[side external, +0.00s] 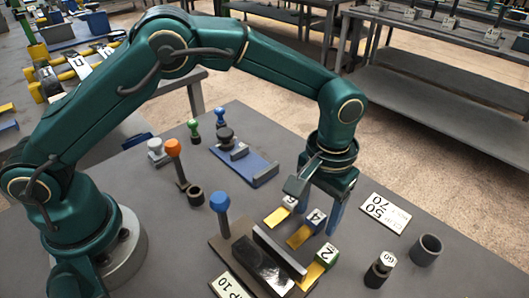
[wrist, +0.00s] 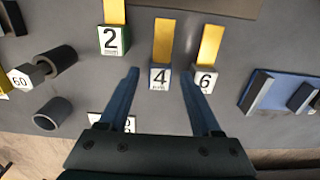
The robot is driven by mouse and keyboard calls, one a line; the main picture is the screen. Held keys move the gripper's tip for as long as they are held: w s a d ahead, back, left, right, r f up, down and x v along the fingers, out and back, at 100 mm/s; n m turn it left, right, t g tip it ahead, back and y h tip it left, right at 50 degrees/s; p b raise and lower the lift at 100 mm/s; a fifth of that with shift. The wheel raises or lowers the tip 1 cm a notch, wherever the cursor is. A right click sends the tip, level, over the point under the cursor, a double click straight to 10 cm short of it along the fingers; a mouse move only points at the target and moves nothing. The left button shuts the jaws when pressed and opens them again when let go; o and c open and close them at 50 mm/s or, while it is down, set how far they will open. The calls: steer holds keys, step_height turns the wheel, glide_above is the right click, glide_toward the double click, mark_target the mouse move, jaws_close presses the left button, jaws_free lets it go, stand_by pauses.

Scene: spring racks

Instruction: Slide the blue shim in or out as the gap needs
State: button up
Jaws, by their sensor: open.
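The blue shim (side external: 314,217) has a blue block marked 4 and a gold strip, and lies on the table between two others. It also shows in the wrist view (wrist: 160,78), its strip pointing away from me. My gripper (wrist: 162,72) is open, one finger on each side of the blue shim's block in that view; I see no contact. The green shim marked 2 (wrist: 113,40) lies to the left and the shim marked 6 (wrist: 204,80) to the right.
A blue-handled post (side external: 220,202) and an orange-handled post (side external: 173,148) stand left of the shims. A hex weight marked 60 (side external: 379,270), a grey ring (side external: 426,250) and a number card (side external: 384,212) are at the right.

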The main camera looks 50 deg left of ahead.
steer(key=shift+c, duration=0.3)
jaws_close()
stand_by(1.2)
